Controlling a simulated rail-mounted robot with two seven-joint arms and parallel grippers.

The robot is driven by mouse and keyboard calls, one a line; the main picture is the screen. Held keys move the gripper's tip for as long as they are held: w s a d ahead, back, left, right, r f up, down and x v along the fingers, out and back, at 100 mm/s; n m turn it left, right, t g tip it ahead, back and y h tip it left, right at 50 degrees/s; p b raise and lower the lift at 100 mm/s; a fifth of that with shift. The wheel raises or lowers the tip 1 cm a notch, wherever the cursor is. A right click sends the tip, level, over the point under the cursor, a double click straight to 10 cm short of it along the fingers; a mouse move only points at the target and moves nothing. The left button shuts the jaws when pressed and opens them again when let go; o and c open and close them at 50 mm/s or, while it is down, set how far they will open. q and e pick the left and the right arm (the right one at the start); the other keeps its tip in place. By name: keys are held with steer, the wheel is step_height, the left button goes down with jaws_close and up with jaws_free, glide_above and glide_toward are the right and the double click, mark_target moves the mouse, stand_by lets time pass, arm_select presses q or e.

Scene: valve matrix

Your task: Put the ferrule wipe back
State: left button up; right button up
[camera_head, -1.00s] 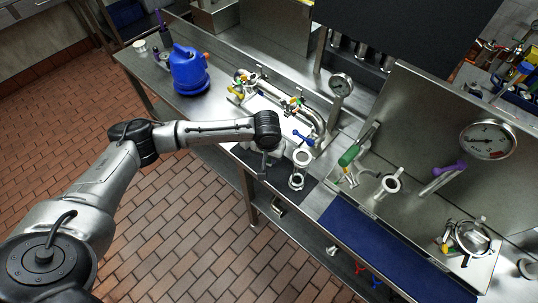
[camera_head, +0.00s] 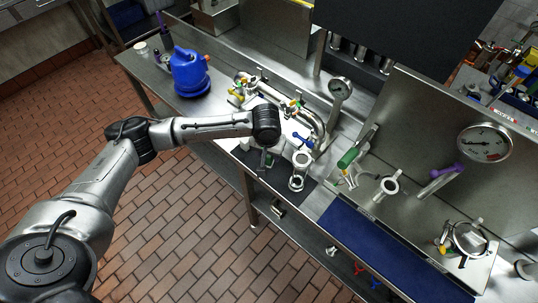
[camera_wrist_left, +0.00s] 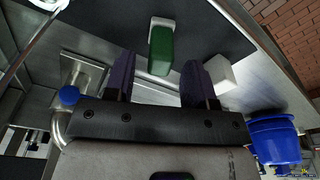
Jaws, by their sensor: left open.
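A green block with a pale edge (camera_wrist_left: 160,50) lies on the dark mat (camera_wrist_left: 206,28) in the left wrist view; it may be the ferrule wipe, but I cannot be sure. My left gripper (camera_wrist_left: 160,82) has its two dark purple fingers spread, with the green block just beyond the gap between the tips. Nothing is held between them. In the head view my left gripper (camera_head: 265,158) hangs over the bench's front edge, mostly hidden under the wrist. My right gripper is not in view.
A white block (camera_wrist_left: 220,73) is close to one finger. Steel fittings (camera_head: 299,170) stand on the mat to the right of the gripper. Valve piping (camera_head: 305,115) and a gauge (camera_head: 340,89) are behind. A blue jug (camera_head: 188,74) stands left. The blue mat (camera_head: 375,250) is clear.

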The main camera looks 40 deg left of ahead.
mark_target(268, 157)
arm_select(q)
steer(key=r, duration=0.2)
steer(key=r+p, duration=0.1)
steer(key=r, duration=0.5)
steer(key=shift+s+d, duration=0.2)
steer(key=shift+s, duration=0.2)
